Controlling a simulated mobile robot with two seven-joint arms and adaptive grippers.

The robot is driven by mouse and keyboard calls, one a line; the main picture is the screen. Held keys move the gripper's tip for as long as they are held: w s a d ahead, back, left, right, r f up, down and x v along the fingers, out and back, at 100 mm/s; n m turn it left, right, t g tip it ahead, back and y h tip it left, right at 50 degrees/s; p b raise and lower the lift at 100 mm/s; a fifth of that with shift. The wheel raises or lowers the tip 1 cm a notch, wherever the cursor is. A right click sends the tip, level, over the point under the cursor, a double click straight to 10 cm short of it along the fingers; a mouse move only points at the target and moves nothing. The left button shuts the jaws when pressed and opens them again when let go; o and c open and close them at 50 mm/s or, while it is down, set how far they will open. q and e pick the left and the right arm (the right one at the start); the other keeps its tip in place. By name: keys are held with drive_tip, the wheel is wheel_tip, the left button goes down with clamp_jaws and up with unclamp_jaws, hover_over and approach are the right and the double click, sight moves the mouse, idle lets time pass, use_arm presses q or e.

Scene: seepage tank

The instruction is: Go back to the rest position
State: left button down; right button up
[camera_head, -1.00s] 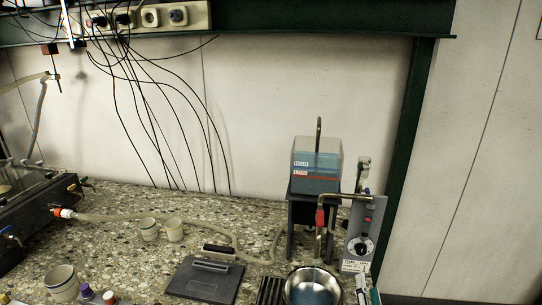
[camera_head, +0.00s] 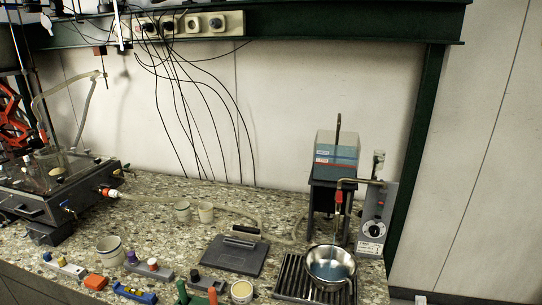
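Neither of my grippers is in the head view, and no part of my arms shows clearly. The view holds a speckled stone worktop (camera_head: 150,230) with lab equipment. A metal bowl (camera_head: 331,265) sits on a dark slatted drain grate (camera_head: 290,278) at the front right. A tank with blue liquid (camera_head: 336,150) stands on a dark stand behind it. A bent pipe with a red part (camera_head: 338,197) comes down above the bowl.
A dark flat plate (camera_head: 232,257) lies mid-worktop. A dark apparatus (camera_head: 50,205) fills the left. A control panel (camera_head: 375,225) stands at right.

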drive_tip(key=s+f+m+g+y, duration=0.3)
drive_tip(key=s+m+g, duration=0.5)
drive_tip(key=s, duration=0.9)
drive_tip(key=w+a+f+m+t+y, duration=0.2)
drive_tip(key=a+f+y, duration=0.5)
drive_tip(key=a+f, duration=0.7)
drive_tip(key=a+m+t, duration=0.1)
drive_tip(key=a+t, duration=0.1)
drive_tip(key=a, duration=0.1)
drive_tip(key=shift+m+y, duration=0.3)
drive_tip(key=shift+y, duration=0.1)
